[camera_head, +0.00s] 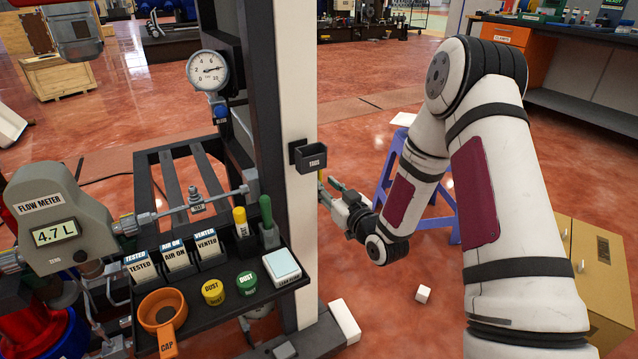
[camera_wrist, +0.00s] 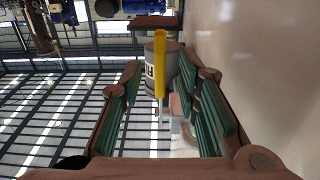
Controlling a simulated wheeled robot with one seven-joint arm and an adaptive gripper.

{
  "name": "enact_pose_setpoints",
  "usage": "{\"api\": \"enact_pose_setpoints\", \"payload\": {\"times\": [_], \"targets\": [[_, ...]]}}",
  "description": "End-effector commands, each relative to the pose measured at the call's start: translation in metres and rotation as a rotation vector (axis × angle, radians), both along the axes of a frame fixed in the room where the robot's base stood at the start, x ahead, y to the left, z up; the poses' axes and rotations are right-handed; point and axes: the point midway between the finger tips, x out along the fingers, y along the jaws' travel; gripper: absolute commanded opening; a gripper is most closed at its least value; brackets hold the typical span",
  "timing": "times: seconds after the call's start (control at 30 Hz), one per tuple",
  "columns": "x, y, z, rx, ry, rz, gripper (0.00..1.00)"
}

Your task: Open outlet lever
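A yellow lever (camera_wrist: 160,62) stands out in front of a grey cylindrical fitting (camera_wrist: 152,80) in the wrist view. I take it to be the outlet lever. My gripper (camera_wrist: 161,85) is open, with one green-padded finger on each side of the lever. I see a gap on both sides, and no clear contact. In the head view my gripper (camera_head: 331,190) is low beside the white post, partly hidden by it. The lever cannot be made out clearly there.
The white post (camera_head: 292,120) stands close by, with a small dark holder (camera_head: 308,156) on it. A black tray (camera_head: 215,313) with labelled tags, caps and an orange ring (camera_head: 161,308) is to the left. A blue stool (camera_head: 445,212) stands behind my arm.

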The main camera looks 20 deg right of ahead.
Motion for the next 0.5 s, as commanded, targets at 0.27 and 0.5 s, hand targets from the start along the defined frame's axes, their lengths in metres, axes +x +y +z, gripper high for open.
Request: {"api": "enact_pose_setpoints", "payload": {"times": [0.27, 0.5], "targets": [[0.035, 0.009, -0.001, 0.0, -0.001, 0.0, 0.3], [0.041, 0.011, 0.0, 0.001, 0.001, -0.001, 0.3]]}}
